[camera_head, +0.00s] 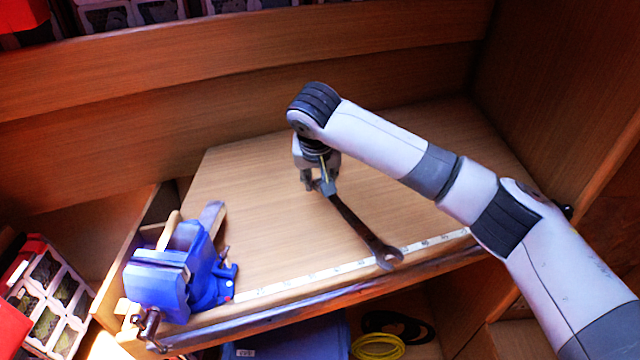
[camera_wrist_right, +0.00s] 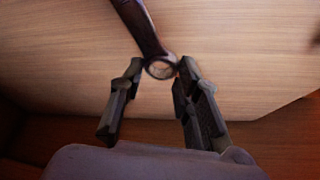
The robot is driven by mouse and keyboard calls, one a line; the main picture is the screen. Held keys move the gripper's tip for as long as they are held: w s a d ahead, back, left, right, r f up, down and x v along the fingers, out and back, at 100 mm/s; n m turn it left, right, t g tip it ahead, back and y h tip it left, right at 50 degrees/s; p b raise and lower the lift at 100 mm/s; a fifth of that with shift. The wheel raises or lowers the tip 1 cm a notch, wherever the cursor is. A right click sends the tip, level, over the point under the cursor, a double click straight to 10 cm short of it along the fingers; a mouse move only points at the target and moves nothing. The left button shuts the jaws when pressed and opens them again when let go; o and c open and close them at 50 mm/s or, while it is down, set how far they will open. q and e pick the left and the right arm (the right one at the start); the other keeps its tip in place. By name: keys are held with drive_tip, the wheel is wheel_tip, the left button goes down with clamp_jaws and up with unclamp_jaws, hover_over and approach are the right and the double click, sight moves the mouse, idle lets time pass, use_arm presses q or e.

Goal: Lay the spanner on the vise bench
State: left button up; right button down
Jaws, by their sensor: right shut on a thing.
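The dark metal spanner (camera_head: 352,222) is over the wooden vise bench (camera_head: 270,215), its open-jaw end pointing to the bench's front edge. My right gripper (camera_head: 318,184) is shut on the spanner's ring end, above the middle of the bench. In the right wrist view, the spanner (camera_wrist_right: 140,25) runs up from its ring, which sits between the fingertips of the gripper (camera_wrist_right: 158,78). I cannot tell whether the spanner touches the bench top. The blue vise (camera_head: 180,270) is fixed at the bench's front left corner. My left gripper does not show.
A measuring strip (camera_head: 300,284) runs along the front edge. A crate with compartments (camera_head: 48,300) stands at the left. Below the bench are a blue box (camera_head: 290,338) and coiled yellow (camera_head: 378,347) and black lines. The bench top right of the vise is mostly clear.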

drive_tip(key=shift+f, duration=1.5)
drive_tip(key=shift+f+p, duration=0.1)
drive_tip(key=shift+p, duration=0.2)
drive_tip(key=shift+f, duration=0.4)
drive_tip(key=c, duration=1.2)
unclamp_jaws()
